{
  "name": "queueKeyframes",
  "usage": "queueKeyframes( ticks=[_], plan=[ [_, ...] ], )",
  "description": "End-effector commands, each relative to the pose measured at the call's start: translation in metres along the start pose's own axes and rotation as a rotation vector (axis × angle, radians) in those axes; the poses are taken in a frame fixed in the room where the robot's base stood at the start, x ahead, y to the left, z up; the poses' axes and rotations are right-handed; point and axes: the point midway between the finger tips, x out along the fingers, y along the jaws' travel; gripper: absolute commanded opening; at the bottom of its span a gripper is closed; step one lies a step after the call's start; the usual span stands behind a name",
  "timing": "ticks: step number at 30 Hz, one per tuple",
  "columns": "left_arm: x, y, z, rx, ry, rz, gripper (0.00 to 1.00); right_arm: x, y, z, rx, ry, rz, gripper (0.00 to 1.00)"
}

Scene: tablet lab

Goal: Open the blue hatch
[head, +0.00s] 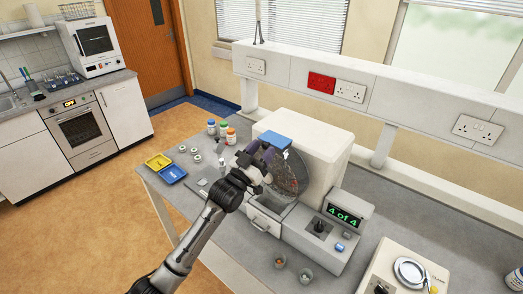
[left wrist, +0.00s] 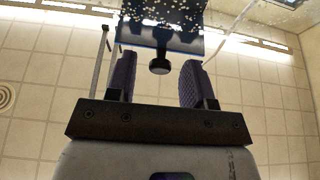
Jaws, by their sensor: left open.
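The blue hatch (head: 275,138) is a flat panel at the top of the white machine (head: 315,150), above its round clear drum (head: 290,178). My left gripper (head: 258,158) is at the hatch's near left edge, with its purple fingers apart. In the left wrist view the hatch (left wrist: 187,42) shows beyond the fingers, dark blue and speckled with pale dots. A black knob (left wrist: 160,66) on it appears between the open fingers (left wrist: 157,75); I cannot tell whether they touch it. My right gripper is out of view.
A display (head: 346,212) reading "4 of 4" stands to the right of the drum. Yellow (head: 158,161) and blue (head: 172,174) trays and several bottles (head: 222,129) are on the left of the bench.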

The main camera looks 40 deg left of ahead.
Motion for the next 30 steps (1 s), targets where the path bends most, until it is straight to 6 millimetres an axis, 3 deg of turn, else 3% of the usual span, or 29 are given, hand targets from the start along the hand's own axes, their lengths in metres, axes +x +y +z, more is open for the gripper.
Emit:
queueKeyframes(
  ticks=[7,21,30],
  plan=[
    [0.0001,0.0000,0.0000,0.000,0.000,0.000,0.46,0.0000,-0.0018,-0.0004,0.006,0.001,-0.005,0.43],
    [0.0000,-0.0001,0.0000,0.000,0.000,0.000,0.01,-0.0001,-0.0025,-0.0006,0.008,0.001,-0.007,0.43],
    [0.0003,0.0026,-0.0003,-0.002,0.000,0.004,0.00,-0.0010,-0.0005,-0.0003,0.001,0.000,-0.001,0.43]
  ],
)
